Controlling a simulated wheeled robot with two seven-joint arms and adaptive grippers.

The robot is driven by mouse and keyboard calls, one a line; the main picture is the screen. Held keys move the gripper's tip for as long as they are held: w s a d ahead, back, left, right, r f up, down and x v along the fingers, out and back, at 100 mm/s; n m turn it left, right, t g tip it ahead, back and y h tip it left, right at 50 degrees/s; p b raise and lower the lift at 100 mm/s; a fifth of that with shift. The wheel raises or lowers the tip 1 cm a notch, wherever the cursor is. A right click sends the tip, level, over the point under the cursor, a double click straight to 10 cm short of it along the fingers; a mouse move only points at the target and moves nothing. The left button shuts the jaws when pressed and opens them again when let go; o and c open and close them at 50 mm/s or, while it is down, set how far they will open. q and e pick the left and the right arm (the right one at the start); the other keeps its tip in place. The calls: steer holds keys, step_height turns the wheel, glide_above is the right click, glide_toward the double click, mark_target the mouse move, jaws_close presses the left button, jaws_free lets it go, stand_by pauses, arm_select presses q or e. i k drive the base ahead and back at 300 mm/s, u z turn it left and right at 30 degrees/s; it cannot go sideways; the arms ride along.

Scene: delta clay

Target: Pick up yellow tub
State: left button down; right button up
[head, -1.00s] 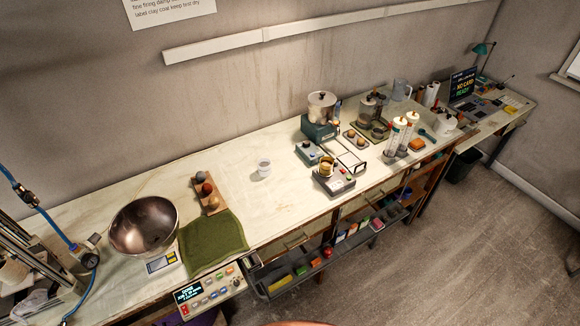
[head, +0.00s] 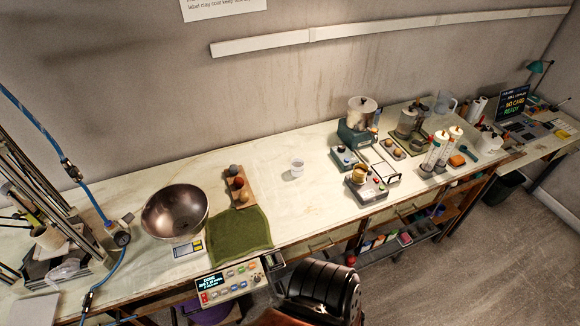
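A small yellow tub (head: 359,174) stands on a grey device with a red button (head: 368,190), right of the middle of the workbench (head: 310,205). It looks upright; its contents are too small to tell. Neither of my grippers shows in the head view.
A white cup (head: 297,167) stands left of the tub. A metal bowl (head: 175,210), a green cloth (head: 228,236) and a wooden board with balls (head: 240,188) lie further left. A teal machine (head: 357,132) and tall tubes (head: 435,152) stand behind and right.

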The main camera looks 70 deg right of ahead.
mark_target(360, 174)
steer(key=u, duration=0.7)
steer(key=k, duration=1.95)
steer(key=z, duration=1.45)
